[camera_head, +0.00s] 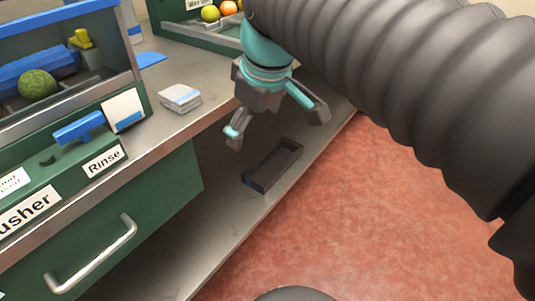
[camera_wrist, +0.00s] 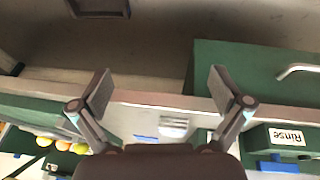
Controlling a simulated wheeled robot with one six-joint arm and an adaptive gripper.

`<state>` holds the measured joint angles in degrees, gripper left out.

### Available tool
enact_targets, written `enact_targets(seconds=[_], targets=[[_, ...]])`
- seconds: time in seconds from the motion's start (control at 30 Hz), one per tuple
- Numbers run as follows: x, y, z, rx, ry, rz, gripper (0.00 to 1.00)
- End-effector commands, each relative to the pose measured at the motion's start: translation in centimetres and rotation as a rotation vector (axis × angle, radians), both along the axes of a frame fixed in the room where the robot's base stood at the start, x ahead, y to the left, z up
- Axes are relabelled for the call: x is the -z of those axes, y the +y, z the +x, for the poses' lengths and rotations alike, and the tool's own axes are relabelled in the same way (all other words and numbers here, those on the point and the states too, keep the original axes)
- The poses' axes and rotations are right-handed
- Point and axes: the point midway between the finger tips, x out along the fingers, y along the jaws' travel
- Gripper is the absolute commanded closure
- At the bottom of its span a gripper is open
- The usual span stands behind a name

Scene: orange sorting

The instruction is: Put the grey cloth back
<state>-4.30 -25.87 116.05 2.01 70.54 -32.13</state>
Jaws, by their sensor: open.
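A folded pale grey cloth (camera_head: 181,98) with some blue on top lies on the metal counter near its front edge. It also shows in the wrist view (camera_wrist: 173,127), low and between my fingers in the picture. My gripper (camera_head: 276,125) is open and empty, with its fingers spread in the wrist view (camera_wrist: 160,90). It hangs in front of the counter edge, right of the cloth and apart from it. A dark, shallow, empty tray (camera_head: 288,152) sits on the lower shelf below my gripper; its edge shows at the top of the wrist view (camera_wrist: 98,14).
A green unit labelled "Rinse" (camera_head: 103,161) stands left, with a blue lever and a green fruit (camera_head: 37,85) above. A blue piece (camera_head: 151,58) lies behind the cloth. A green bin with fruit (camera_head: 209,14) is at the back. A green drawer (camera_head: 150,215) bounds the shelf.

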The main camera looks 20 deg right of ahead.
Motion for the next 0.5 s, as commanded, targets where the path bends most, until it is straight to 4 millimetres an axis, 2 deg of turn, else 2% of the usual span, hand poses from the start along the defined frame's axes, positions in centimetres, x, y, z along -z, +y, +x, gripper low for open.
enact_targets(seconds=[0.03, 0.1, 0.3, 0.4, 0.5], targets=[[1.8, -0.7, -1.6, 0.096, -0.021, 0.025, 0.0], [4.1, -1.3, -3.2, 0.226, -0.051, 0.063, 0.0], [9.5, -2.6, -6.5, 0.496, -0.114, 0.158, 0.0], [10.9, -2.9, -7.3, 0.563, -0.13, 0.186, 0.0], [11.4, -3.1, -7.5, 0.591, -0.137, 0.197, 0.0]])
